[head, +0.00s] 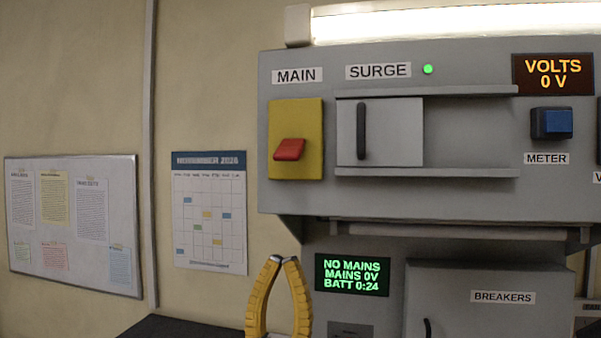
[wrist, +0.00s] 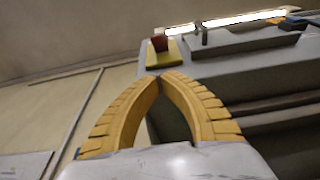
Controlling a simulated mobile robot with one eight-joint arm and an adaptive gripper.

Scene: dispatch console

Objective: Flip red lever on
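The red lever (head: 289,149) sits on a yellow plate (head: 311,112) under the MAIN label on the grey console. It slants, with its broad end toward the lower left. In the wrist view the red lever (wrist: 159,42) stands out from the yellow plate (wrist: 174,56), beyond my fingertips. My gripper (head: 283,262) is below the lever, apart from it. In the wrist view the yellow fingers of my gripper (wrist: 170,78) meet at the tips with nothing between them. The status screen (head: 352,275) reads NO MAINS, MAINS 0V, BATT 0:24.
Right of the lever is a SURGE sliding cover (head: 393,133) with a dark handle, between two protruding rails. A blue METER switch (head: 557,123) and a VOLTS display (head: 553,74) reading 0 V are farther right. A BREAKERS door (head: 480,320) is below.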

